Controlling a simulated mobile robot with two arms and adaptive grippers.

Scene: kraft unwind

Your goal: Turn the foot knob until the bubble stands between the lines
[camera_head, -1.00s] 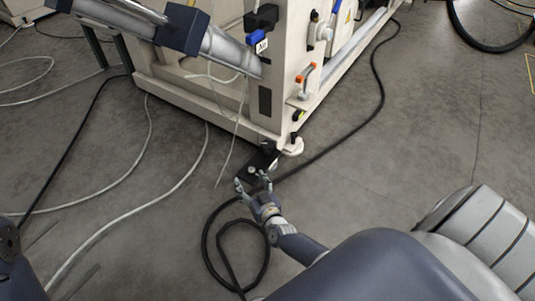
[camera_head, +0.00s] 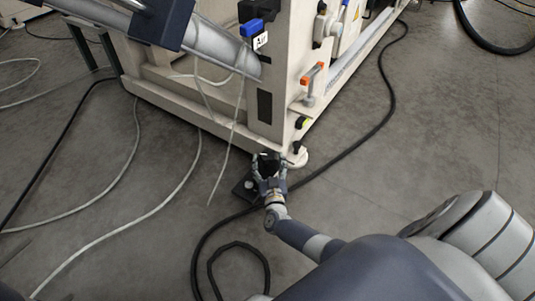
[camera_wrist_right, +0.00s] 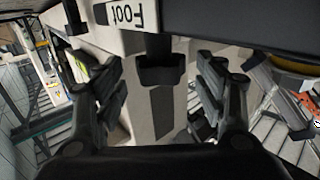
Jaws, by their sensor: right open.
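My right gripper (camera_head: 268,165) is open at the near bottom corner of the cream machine (camera_head: 190,112). A dark block-like part, likely the foot knob (camera_head: 267,157), shows between its fingers. In the right wrist view, the open fingers (camera_wrist_right: 162,88) stand left and right of a black part (camera_wrist_right: 162,72), with gaps on both sides. An upside-down "Foot" label (camera_wrist_right: 130,16) is above it in that view. I cannot make out the bubble or its lines. My left gripper is not in view.
A dark plate with a pale round spot (camera_head: 249,186) lies on the floor beside the wrist. A black cable (camera_head: 350,145) and white cables (camera_head: 150,213) cross the floor. Open floor lies right.

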